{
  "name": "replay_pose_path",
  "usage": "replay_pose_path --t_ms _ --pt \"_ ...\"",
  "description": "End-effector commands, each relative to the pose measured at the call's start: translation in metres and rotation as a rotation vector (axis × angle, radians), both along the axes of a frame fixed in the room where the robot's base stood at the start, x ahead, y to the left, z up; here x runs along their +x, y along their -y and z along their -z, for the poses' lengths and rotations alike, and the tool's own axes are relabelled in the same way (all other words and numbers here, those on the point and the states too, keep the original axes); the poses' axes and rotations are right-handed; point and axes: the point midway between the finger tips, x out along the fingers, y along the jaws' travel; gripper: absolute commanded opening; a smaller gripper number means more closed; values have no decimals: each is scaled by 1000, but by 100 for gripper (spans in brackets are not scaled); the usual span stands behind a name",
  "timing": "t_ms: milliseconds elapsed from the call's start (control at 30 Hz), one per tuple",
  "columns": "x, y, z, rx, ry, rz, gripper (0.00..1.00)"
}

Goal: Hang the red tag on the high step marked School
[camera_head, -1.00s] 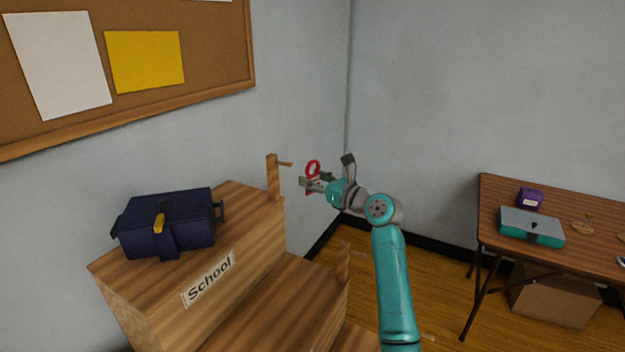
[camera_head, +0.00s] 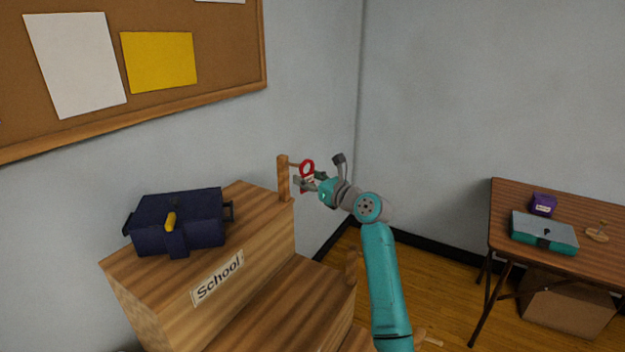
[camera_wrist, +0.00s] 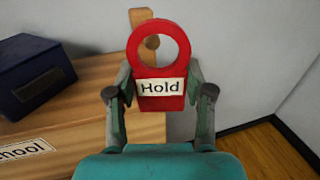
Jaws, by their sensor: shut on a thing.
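The red tag has a ring-shaped top and a white label reading "Hold"; it shows upright in the wrist view (camera_wrist: 160,101) and small in the head view (camera_head: 307,168). My gripper (camera_head: 306,181) is shut on the lower part of the tag, with a finger on each side in the wrist view (camera_wrist: 160,92). The high step (camera_head: 150,268) carries the label "School" (camera_head: 217,278). A wooden post (camera_head: 284,178) with a short peg (camera_head: 295,164) stands at its right end. In the wrist view the peg's round end (camera_wrist: 152,42) shows within the ring opening. I cannot tell whether the ring is around the peg or in front of it.
A dark blue box (camera_head: 180,222) with a yellow latch sits on the high step. Lower steps (camera_head: 290,300) with another post (camera_head: 351,268) lie in front. A table (camera_head: 590,250) with a teal case (camera_head: 543,231) and a purple box (camera_head: 542,204) stands at the right.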

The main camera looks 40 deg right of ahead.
Motion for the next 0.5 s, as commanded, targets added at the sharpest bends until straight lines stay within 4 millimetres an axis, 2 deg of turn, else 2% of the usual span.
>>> replay_pose_path --t_ms 500 --pt "25 -9 1 0 0 0 35"
